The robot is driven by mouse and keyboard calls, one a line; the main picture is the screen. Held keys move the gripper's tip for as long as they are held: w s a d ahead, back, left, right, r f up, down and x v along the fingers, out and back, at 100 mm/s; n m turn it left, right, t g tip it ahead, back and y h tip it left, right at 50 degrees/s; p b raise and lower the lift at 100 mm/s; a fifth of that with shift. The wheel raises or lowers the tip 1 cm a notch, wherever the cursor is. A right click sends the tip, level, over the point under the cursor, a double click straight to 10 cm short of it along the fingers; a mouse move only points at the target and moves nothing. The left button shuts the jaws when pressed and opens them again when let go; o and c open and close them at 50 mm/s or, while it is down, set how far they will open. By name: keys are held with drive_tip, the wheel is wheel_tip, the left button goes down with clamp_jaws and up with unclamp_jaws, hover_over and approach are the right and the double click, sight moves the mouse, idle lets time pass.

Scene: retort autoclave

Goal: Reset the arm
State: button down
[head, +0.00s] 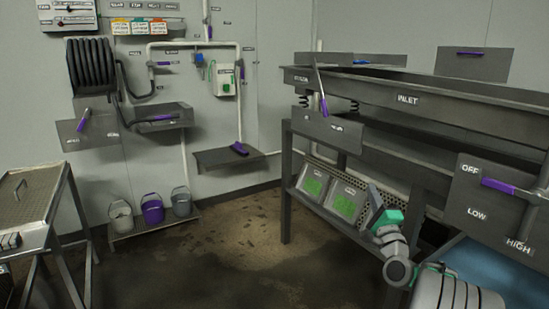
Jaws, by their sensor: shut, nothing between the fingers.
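My arm (396,268) rises from the lower right corner of the head view, grey with green parts, bent at a rounded joint. Its end, my gripper (376,200), points up in front of the bench's lower shelf. It is shut and holds nothing. The fingertips are small and hard to make out. It looks apart from the bench, but the exact gap cannot be told.
A long grey bench marked INLET (408,99) fills the right side. A panel (477,221) with a purple-handled lever (498,186) stands near my arm. Two green-faced boxes (315,184) sit under the bench. Buckets (152,209) stand at the back left. The middle floor is clear.

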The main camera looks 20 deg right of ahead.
drive_tip(key=w+a+r+n+g+y+p, duration=0.2)
drive_tip(key=a+n+g+y+p, duration=0.3)
drive_tip(key=a, duration=0.7)
drive_tip(key=w+a+r+n+g+y+p, duration=0.1)
drive_tip(key=a+r+n+g+y+p, duration=0.2)
drive_tip(key=a+n, duration=0.6)
drive_tip(key=s+a+f+n+g+h+p, duration=0.1)
drive_tip(key=s+a+n+g+p, duration=0.3)
drive_tip(key=s, duration=1)
drive_tip(key=s+a+n+g+h+p, duration=0.2)
drive_tip(key=s+a+n+g+p, duration=0.2)
drive_tip(key=s+a, duration=0.6)
drive_tip(key=s+g+p, duration=0.2)
drive_tip(key=s+p, duration=0.1)
drive_tip(key=s, duration=0.2)
drive_tip(key=shift+f+g+p, duration=0.35)
drive_tip(key=shift+g+p, duration=0.05)
